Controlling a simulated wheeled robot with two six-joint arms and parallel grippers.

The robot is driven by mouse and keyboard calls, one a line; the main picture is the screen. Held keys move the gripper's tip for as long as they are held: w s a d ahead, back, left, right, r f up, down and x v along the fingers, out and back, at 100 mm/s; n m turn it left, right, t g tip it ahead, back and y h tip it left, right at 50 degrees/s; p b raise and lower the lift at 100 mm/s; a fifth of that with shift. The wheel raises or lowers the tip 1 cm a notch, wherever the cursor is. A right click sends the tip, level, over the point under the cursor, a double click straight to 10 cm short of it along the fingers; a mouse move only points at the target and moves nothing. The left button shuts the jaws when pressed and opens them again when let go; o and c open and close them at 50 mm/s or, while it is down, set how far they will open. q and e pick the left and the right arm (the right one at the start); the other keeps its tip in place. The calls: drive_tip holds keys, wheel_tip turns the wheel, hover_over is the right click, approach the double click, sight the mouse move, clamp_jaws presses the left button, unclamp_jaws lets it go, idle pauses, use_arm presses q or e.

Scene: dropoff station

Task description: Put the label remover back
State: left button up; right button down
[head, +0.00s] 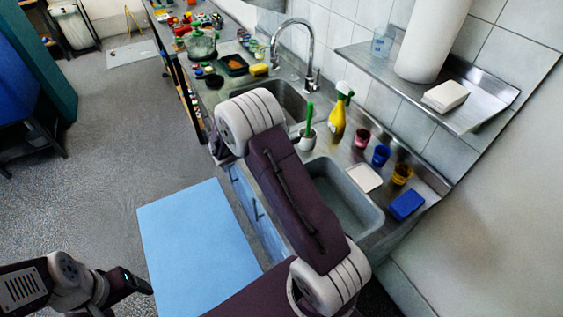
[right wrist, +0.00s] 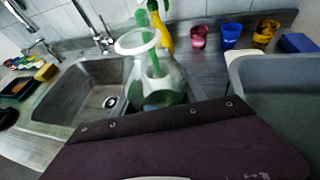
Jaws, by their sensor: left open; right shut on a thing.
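No label is readable, so I cannot tell which thing is the label remover. A yellow spray bottle (head: 337,122) with a green and white trigger stands upright behind the sinks. It also shows in the right wrist view (right wrist: 167,38). A white pot (head: 307,140) with a green-handled brush stands between the two basins. My left gripper (head: 143,284) is open, low at the left, away from the counter. My right gripper's fingers are hidden behind my arm.
The right basin (head: 362,212) and left basin (right wrist: 70,105) are empty. Red (head: 362,138), blue (head: 380,155) and yellow (head: 402,173) cups and a blue block (head: 406,204) line the counter. A shelf (head: 425,95) hangs above. The far counter is crowded.

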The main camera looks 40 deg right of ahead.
wheel_tip(320, 180, down, 4)
drive_tip(key=shift+w+r, duration=0.15)
drive_tip(key=shift+r, duration=0.1)
wheel_tip(320, 180, down, 3)
drive_tip(key=shift+f, duration=0.7)
drive_tip(key=c, duration=0.6)
unclamp_jaws()
drive_tip(key=shift+r+p, duration=0.35)
drive_tip(key=b+v, duration=0.1)
drive_tip(key=v, duration=0.5)
drive_tip(key=b+v, duration=0.1)
drive_tip(key=v, duration=0.5)
drive_tip(key=shift+a+f, duration=0.1)
drive_tip(key=shift+f, duration=0.1)
